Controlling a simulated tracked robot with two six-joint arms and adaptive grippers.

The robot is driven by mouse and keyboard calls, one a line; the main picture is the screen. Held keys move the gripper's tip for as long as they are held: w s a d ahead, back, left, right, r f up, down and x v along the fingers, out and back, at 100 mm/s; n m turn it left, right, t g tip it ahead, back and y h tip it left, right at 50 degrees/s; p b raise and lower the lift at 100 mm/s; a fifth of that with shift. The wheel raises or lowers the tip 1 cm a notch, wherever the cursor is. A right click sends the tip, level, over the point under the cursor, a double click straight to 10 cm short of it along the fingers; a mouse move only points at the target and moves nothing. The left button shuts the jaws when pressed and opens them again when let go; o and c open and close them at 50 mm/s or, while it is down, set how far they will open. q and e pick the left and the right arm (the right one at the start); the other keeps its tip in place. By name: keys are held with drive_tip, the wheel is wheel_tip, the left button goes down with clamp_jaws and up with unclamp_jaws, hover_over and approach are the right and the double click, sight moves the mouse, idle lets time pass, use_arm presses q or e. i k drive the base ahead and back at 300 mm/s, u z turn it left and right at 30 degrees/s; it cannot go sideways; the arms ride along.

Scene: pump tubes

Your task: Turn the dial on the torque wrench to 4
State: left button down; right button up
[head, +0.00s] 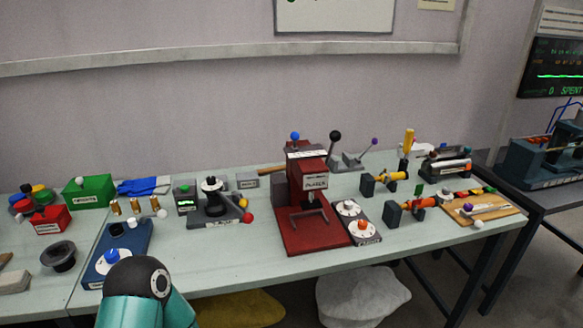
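I cannot tell for sure which thing is the torque wrench, as labels are too small to read. A white dial with a blue knob (112,257) sits on a blue board (134,243) at the left, partly behind my arm. Two more white dials, one with a dark centre (347,209) and one with an orange knob (363,229), sit on a dark plate beside the red press. Neither gripper is in view.
The tall red press (302,190) stands mid-table. A black device with a round top and red-knobbed lever (217,205) is left of it. A green box (88,192) and red box (50,219) stand at the left. The front table edge right of the blue board is clear.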

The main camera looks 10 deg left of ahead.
sight(210, 180)
drive_tip(key=u, duration=0.5)
drive_tip(key=k, duration=1.1)
drive_tip(key=u, duration=1.05)
drive_tip(key=i, duration=1.3)
drive_tip(key=z, duration=0.05)
